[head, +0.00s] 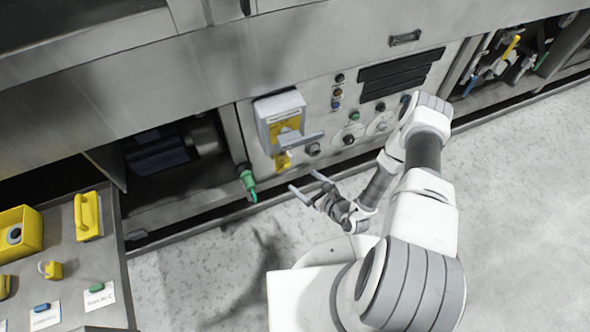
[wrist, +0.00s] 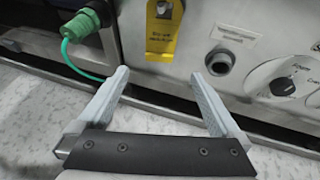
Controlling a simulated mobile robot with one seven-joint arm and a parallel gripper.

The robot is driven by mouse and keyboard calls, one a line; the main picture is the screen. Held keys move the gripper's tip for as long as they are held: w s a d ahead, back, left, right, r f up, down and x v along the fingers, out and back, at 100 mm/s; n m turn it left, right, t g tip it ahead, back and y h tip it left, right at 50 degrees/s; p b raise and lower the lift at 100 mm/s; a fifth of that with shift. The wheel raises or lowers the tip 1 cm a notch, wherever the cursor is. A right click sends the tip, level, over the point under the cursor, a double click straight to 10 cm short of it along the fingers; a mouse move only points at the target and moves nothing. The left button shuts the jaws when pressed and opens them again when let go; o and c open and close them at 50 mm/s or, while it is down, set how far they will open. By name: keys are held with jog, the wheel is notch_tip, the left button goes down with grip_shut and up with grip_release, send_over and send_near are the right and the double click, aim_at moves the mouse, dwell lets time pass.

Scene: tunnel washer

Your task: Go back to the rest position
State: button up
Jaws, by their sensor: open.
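My gripper (head: 307,187) is open and empty, with its two grey fingers spread apart. It is in front of the washer's control panel (head: 335,145), low down, with the speckled floor below it. In the wrist view the fingers of my gripper (wrist: 165,98) point toward the panel's lower edge, with nothing between them. My arm bends out to the right and comes back down toward the panel.
A grey switch box (head: 275,107) with a handle sits on the panel, a yellow tag (wrist: 164,28) below it. A green connector (head: 247,181) is at the left. A bench (head: 65,240) with yellow items stands lower left. The right floor (head: 520,200) is clear.

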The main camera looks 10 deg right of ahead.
jog(key=shift+p+v, duration=0.4)
jog(key=shift+v, duration=1.9)
